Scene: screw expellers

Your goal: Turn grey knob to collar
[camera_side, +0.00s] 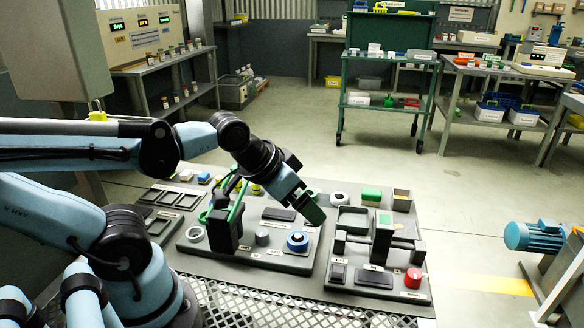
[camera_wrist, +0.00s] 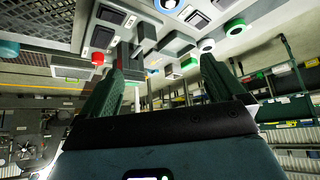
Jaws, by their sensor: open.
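The grey knob (camera_side: 262,237) is a short grey cylinder on the middle dark panel (camera_side: 290,264), left of a blue knob with a white base (camera_side: 297,241). I cannot make out the grey knob surely in the wrist view. A pale ring that may be a collar (camera_side: 195,234) sits at that panel's left end. My gripper (camera_side: 314,212) hangs above the right end of the middle panel, up and right of the grey knob and apart from it. In the wrist view its two dark green fingers (camera_wrist: 163,72) stand wide apart with nothing between them.
A tall black block with a green bar (camera_side: 225,230) stands left of the grey knob. The right panel carries a grey upright fixture (camera_side: 382,240) and a red button (camera_side: 413,278). Another pale ring (camera_side: 338,198) lies behind. A perforated metal plate (camera_side: 290,305) runs along the front.

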